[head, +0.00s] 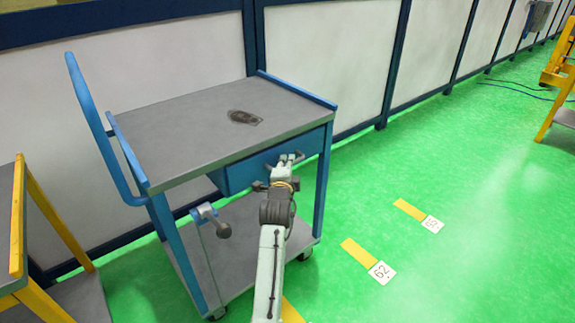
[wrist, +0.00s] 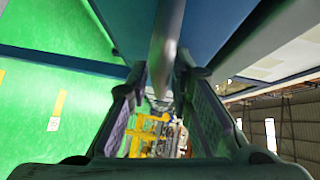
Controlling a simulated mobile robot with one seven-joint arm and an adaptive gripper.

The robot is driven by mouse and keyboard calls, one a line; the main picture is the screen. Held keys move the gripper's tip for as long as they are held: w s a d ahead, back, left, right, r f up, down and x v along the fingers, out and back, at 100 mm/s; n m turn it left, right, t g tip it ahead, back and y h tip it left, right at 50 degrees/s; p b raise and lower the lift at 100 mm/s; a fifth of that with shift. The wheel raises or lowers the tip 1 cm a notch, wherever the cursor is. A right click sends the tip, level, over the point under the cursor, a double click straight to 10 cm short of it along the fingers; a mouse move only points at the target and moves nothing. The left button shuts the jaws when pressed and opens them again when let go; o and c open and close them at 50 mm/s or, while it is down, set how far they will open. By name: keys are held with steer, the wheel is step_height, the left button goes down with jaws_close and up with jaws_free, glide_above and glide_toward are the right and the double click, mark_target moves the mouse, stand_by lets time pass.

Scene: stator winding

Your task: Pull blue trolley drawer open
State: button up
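The blue trolley (head: 200,135) has a grey top, and its blue drawer (head: 237,178) sits under the top on the side facing me. The drawer front looks about flush with the frame. My gripper (head: 289,160) is at the drawer's handle (head: 298,156), right of the middle of the front. In the wrist view, the grey handle bar (wrist: 166,50) runs between the two fingertips of my gripper (wrist: 161,75). The fingers straddle the bar; whether both press on it is not clear. The drawer's inside is hidden.
A dark flat object (head: 244,117) lies on the trolley top. A blue push handle (head: 95,125) rises at its left. A yellow-framed cart (head: 18,225) stands at the far left.

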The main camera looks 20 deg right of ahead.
steer(key=shift+c, duration=0.6)
jaws_close()
